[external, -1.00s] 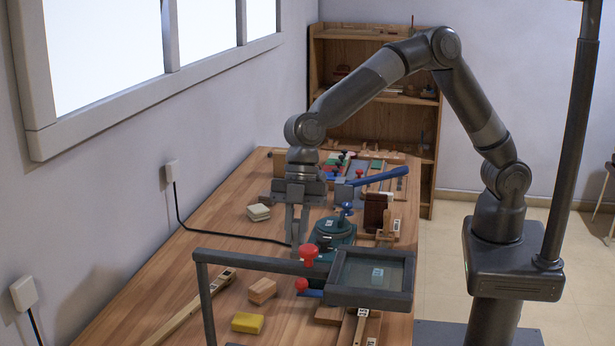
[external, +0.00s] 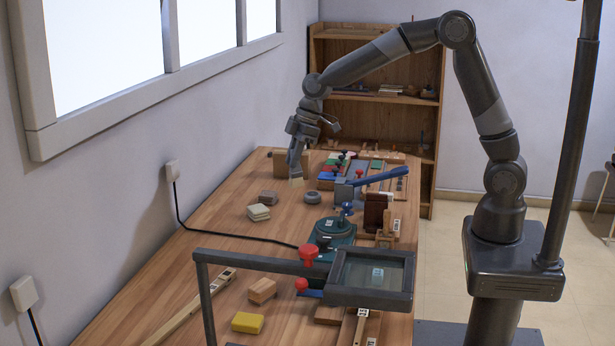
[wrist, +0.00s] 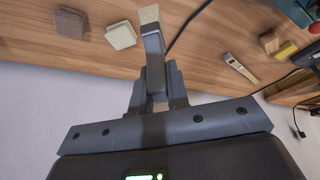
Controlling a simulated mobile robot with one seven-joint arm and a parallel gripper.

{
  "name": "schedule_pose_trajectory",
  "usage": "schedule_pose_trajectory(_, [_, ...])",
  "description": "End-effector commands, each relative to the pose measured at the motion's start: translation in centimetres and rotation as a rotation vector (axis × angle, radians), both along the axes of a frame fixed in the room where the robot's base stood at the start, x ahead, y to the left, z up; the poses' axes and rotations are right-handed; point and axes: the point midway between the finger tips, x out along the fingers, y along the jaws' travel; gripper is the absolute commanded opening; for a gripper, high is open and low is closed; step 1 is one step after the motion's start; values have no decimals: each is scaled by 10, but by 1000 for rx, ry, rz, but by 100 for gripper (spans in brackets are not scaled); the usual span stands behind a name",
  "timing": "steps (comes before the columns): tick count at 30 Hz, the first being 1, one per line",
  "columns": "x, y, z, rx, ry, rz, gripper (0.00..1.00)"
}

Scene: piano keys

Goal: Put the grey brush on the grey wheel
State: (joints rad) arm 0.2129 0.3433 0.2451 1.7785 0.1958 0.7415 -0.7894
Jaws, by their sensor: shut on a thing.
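My gripper (external: 296,166) is shut on the grey brush and holds it above the far part of the bench. The brush's pale bristles (external: 296,182) point down below the fingers. In the wrist view the bristles (wrist: 149,14) stick out past my fingertips (wrist: 153,42); the grey handle is hard to tell from the grey fingers. A small round grey wheel (external: 312,197) lies flat on the bench, just to the right of and nearer the camera than the brush. The brush appears apart from it. I do not make out the wheel in the wrist view.
A brown-grey block (external: 268,198) and stacked beige pads (external: 258,212) lie to the left. A teal device (external: 332,232) with a blue knob stands in front of the wheel. A vise with a blue handle (external: 380,176) is to the right. A framed screen (external: 372,278) stands nearer.

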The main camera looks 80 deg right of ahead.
Motion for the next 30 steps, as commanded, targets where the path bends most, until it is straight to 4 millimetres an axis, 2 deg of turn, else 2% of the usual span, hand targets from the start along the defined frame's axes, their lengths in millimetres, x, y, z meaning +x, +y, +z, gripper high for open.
schedule_pose_trajectory(1, [-4,-30,2,0,-1,-68,0])
schedule_pose_trajectory(3, [-10,-68,4,1,-3,-154,0])
schedule_pose_trajectory(9, [-40,-170,10,8,-11,-404,0])
schedule_pose_trajectory(12, [-58,-209,12,11,-16,-508,0])
schedule_pose_trajectory(15, [-74,-237,13,14,-19,-586,0])
schedule_pose_trajectory(19, [-87,-259,15,18,-22,-647,0])
schedule_pose_trajectory(22, [-87,-261,12,20,-21,-666,0])
schedule_pose_trajectory(26, [-73,-246,-2,20,-21,-666,0])
schedule_pose_trajectory(30, [-50,-221,-22,20,-20,-663,0])
